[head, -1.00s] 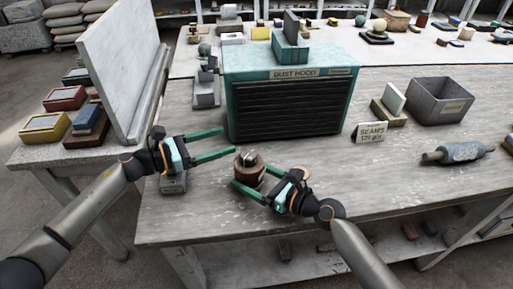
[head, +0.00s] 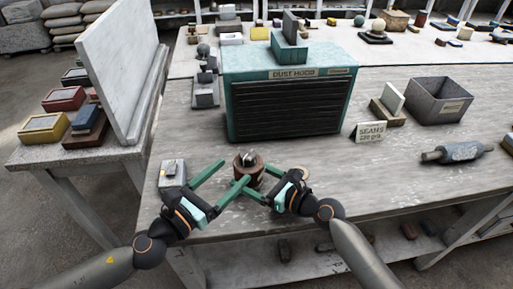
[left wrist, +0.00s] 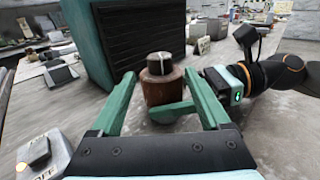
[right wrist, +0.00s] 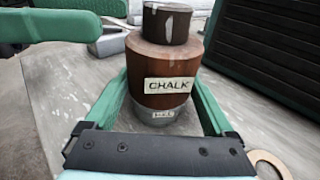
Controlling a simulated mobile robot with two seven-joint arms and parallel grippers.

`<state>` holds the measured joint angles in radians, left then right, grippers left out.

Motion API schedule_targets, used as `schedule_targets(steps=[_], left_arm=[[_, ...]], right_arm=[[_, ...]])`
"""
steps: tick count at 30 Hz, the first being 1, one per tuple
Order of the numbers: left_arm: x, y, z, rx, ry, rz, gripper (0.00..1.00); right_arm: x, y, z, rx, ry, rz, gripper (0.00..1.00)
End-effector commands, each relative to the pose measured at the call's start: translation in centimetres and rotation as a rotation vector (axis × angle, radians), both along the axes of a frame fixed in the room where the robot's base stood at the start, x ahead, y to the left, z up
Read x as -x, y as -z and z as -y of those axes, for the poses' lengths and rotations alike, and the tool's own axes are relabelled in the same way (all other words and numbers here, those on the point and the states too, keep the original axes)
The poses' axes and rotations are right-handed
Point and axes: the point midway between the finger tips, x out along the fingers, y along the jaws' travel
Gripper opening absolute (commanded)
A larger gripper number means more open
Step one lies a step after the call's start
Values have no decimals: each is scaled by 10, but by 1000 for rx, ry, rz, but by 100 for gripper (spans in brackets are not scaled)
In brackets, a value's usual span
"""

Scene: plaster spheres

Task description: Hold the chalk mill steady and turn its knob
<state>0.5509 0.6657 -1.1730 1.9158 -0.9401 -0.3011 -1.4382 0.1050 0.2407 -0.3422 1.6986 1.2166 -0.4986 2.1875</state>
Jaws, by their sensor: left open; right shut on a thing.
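The chalk mill (head: 247,171) stands upright on the bench in front of the dust hood. It has a brown wooden body with a CHALK label (right wrist: 169,86), a grey base and a dark knob (right wrist: 166,23) on top. My right gripper (head: 243,183) is shut on the mill's lower body; its fingers show on both sides in the right wrist view (right wrist: 158,100). My left gripper (head: 232,174) is open, its fingers pointing toward the mill from the front left. In the left wrist view the mill (left wrist: 163,88) lies between and beyond the left fingertips (left wrist: 158,82), apparently not gripped by them.
The teal dust hood (head: 290,98) stands close behind the mill. A small grey switch box (head: 172,173) sits left of my left gripper. A SEAMS card (head: 370,132), grey bin (head: 440,100) and grey roller (head: 458,152) are to the right.

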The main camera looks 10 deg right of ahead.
Motion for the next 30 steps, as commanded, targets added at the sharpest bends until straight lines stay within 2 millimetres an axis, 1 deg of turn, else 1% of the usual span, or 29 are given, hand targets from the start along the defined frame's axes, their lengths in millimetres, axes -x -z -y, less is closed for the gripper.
schedule_targets(steps=[1, 6, 12, 15, 21, 29, 30], left_arm=[[-7, -2, 8, 1, 2, 3, 80], [-32, -2, 35, 1, 3, 3, 80], [-56, -1, 58, 1, 1, 2, 80], [-64, -1, 66, 1, 1, 1, 80], [-72, -1, 74, 0, 1, 0, 80], [-72, -1, 75, 0, 1, 0, 80], [-72, -1, 75, 0, 1, 0, 78]], right_arm=[[0, 0, 0, 0, 0, 0, 31], [0, 0, 0, 0, 0, 0, 31], [0, 0, 0, 0, 0, 0, 31], [0, 0, 0, 0, 0, 0, 31], [0, 0, 0, 0, 0, 0, 31], [0, 0, 0, 0, 0, 0, 31], [0, 0, 0, 0, 0, 0, 31]])
